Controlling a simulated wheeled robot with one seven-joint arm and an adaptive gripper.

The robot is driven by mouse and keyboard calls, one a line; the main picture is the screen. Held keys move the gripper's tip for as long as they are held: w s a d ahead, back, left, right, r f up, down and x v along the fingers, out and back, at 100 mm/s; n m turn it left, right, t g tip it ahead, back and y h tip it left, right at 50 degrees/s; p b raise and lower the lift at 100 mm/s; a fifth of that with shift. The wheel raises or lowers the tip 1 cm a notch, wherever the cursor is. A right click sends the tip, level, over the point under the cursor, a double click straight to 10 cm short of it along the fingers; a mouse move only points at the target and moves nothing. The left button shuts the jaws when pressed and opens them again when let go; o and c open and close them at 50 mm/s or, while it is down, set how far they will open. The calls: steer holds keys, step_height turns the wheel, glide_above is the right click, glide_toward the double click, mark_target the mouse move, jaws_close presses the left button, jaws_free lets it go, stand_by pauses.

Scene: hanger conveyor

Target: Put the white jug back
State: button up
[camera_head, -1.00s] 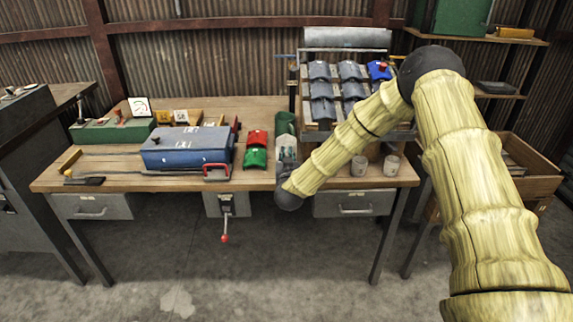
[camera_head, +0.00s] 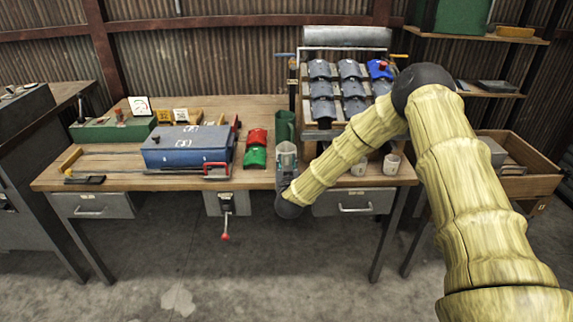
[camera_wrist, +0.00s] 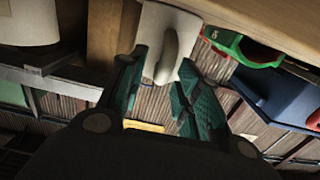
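The white jug (camera_head: 287,151) stands near the front edge of the workbench, right of the red and green pieces and in front of a dark green cylinder. The wrist view, roughly upside down, shows the jug (camera_wrist: 187,21) with its curved handle facing my gripper. My gripper (camera_wrist: 164,58) has its two teal fingers spread either side of the handle. A gap shows beside the handle, and contact with the jug is not clear. In the head view my gripper (camera_head: 286,174) is at the jug's near side, and my wrist hides part of it.
Two pale mugs (camera_head: 391,165) stand to the right, one partly behind my arm. A blue case (camera_head: 187,147) lies to the left with a red-handled clamp (camera_head: 216,170) at its edge. A sloped rack (camera_head: 323,108) of grey pieces stands behind. A vise handle (camera_head: 226,226) hangs below the bench front.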

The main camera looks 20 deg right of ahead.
steer(key=shift+r, duration=0.1)
steer(key=b+v, duration=0.1)
steer(key=v, duration=1.1)
steer(key=s+a+f+n+g+y, duration=0.1)
steer(key=s+a+f+g+y, duration=0.25)
steer(key=s+f, duration=0.8)
steer(key=s+a+f+n+g+y, duration=0.2)
steer(key=s+f+g, duration=0.3)
steer(key=s+f, duration=0.65)
steer(key=s+d+f+g, duration=0.1)
steer(key=s+f+g, duration=0.1)
steer(key=s, duration=0.7)
steer(key=s+d+f+g, duration=0.1)
steer(key=s+f+g, duration=0.1)
steer(key=s, duration=0.7)
steer(key=s+d+f+g, duration=0.1)
steer(key=s+f+g, duration=0.2)
steer(key=s, duration=0.6)
steer(key=shift+s+g, duration=0.4)
steer(key=shift+g, duration=0.35)
steer(key=shift+f+h, duration=0.15)
steer(key=shift+h, duration=0.1)
